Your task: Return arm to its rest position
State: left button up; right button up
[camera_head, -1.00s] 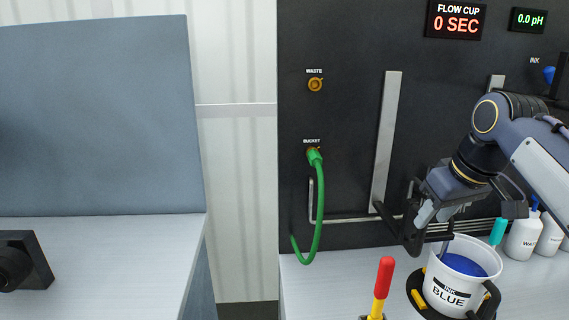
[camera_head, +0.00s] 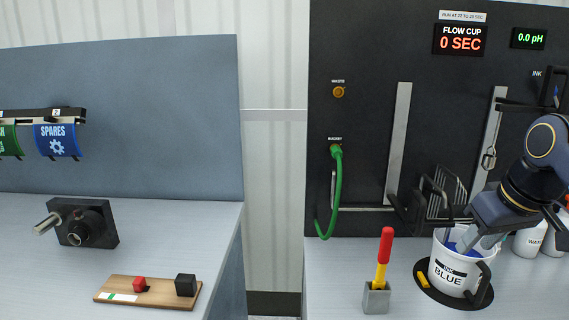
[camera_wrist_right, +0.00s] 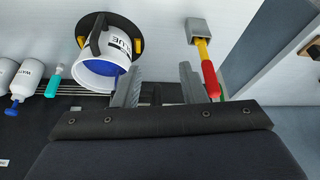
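My right arm comes in from the right in the head view. Its gripper (camera_head: 470,238) hangs pointing down at the white ink bucket (camera_head: 455,268), overlapping its rim in the picture; I cannot tell whether they touch. In the right wrist view the gripper (camera_wrist_right: 158,76) has its two grey fingers spread apart with nothing between them. The bucket (camera_wrist_right: 103,60), with blue ink inside, shows beside the left finger there. My left gripper and arm are not in view.
A red-and-yellow tool (camera_head: 383,260) stands in a grey holder (camera_head: 376,298) left of the bucket. A green hose (camera_head: 332,195) hangs from the dark panel. White bottles (camera_head: 530,238) stand at right. A wooden board (camera_head: 128,290) lies on the left bench.

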jog(key=s+a+f+m+t+y+p, duration=0.1)
jog(key=s+a+f+p, duration=0.6)
jog(key=s+a+f, duration=0.7)
jog(key=shift+s+a+f+m+y, duration=0.35)
jog(key=shift+s+a+m+y, duration=0.5)
jog(key=shift+s+y, duration=0.35)
jog(key=shift+d, duration=0.1)
